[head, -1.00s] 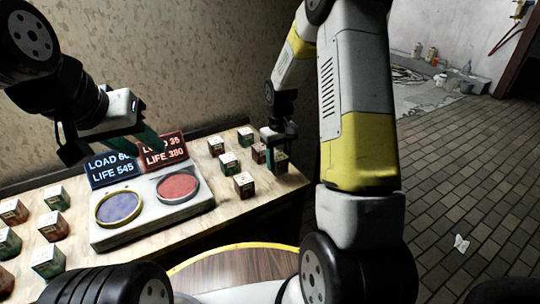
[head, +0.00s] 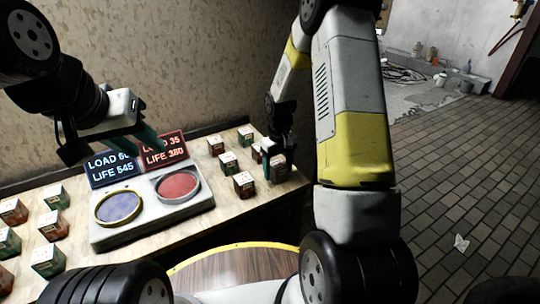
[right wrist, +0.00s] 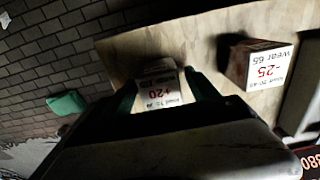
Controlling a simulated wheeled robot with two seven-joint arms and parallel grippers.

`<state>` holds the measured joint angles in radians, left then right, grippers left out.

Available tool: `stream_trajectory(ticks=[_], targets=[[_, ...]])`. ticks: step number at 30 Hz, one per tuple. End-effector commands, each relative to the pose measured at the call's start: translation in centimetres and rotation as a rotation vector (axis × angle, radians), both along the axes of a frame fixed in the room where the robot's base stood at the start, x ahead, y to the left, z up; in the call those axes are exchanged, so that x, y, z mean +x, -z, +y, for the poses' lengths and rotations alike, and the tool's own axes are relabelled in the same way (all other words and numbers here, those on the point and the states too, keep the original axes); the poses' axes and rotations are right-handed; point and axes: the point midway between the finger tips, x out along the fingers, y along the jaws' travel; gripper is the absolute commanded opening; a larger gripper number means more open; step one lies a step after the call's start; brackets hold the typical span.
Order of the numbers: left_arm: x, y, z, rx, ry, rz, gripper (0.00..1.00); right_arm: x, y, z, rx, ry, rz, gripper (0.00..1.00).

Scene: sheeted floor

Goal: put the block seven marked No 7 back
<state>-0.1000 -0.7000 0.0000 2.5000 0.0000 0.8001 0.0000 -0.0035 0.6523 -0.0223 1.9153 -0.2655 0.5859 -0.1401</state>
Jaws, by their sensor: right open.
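My right gripper (head: 278,160) is low over the right end of the table, its fingers around a small dark reddish block (head: 277,172). In the right wrist view the open fingers (right wrist: 167,90) stand on either side of a white-topped block (right wrist: 160,86) with a red "+20"; its other print is too small to read. I cannot make out a No 7 mark on any block. My left gripper (head: 112,145) hangs in front of the display at the left; one teal finger shows, and its opening is unclear.
A grey device with a blue dish (head: 119,207) and a red dish (head: 178,186) stands mid-table before the LOAD/LIFE displays (head: 112,168). Several red and green blocks stand to its left and right. A block marked "-25" (right wrist: 262,65) is beside the right gripper.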

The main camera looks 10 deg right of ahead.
Motion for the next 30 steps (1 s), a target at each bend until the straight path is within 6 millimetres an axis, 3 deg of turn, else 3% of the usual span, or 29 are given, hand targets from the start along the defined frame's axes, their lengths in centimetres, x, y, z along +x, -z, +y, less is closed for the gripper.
stream_trajectory(ticks=[5,18,24,26,30], targets=[[0.0,0.0,0.0,0.000,0.000,0.000,0.36,0.1,-1.2,0.0,0.000,0.000,-0.003,0.69],[0.0,0.0,0.0,0.000,0.000,0.000,0.36,0.0,-10.0,0.0,0.000,0.000,-0.004,0.69],[0.0,0.0,0.0,0.000,0.000,0.000,0.36,0.0,-12.1,0.0,0.000,0.001,-0.002,0.69],[0.0,0.0,0.0,0.000,0.000,0.000,0.36,-0.2,-12.8,0.0,0.002,0.004,-0.010,0.69],[0.0,0.0,0.0,0.000,0.000,0.000,0.36,-2.0,-16.5,0.1,0.020,0.033,-0.063,0.69]])
